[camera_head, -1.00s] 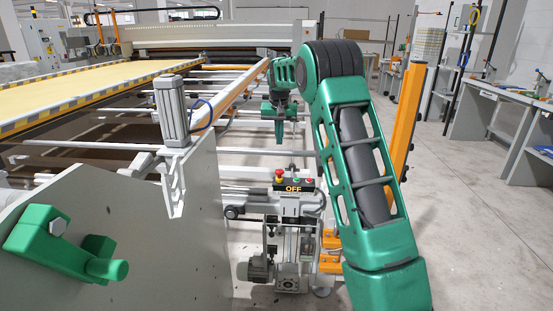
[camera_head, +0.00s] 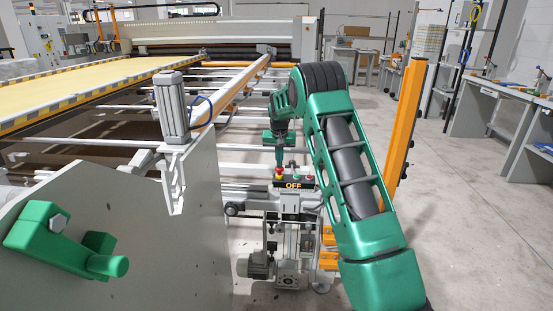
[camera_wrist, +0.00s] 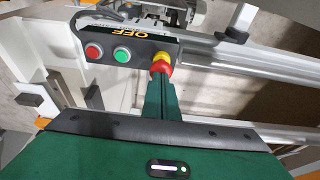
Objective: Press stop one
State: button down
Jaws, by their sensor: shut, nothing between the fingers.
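The stop is a red mushroom button with a yellow collar (camera_head: 279,172) on the left end of a small control box (camera_head: 293,185) marked OFF. In the wrist view the red cap (camera_wrist: 163,69) lies directly at the tips of my gripper (camera_wrist: 160,80). My gripper (camera_head: 280,163) is shut and empty, pointing down, with its tips right above or on the cap in the head view. I cannot tell whether they touch or whether the cap is pressed. The fingers hide part of the cap.
A flat green button (camera_wrist: 122,54) and a flat red button (camera_wrist: 93,52) sit beside the stop on the same box. Metal rails (camera_wrist: 240,57) run close by. A grey side plate (camera_head: 130,235) stands at left, an orange post (camera_head: 403,125) at right. The floor at right is clear.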

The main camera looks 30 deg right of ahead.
jog(key=shift+f, duration=0.1)
jog(key=shift+f, duration=0.95)
jog(key=shift+r, duration=0.35)
jog(key=v, duration=1.3)
jog(key=shift+w+d+r, duration=0.2)
jog(key=shift+w+r, duration=0.15)
jog(key=shift+r, duration=0.05)
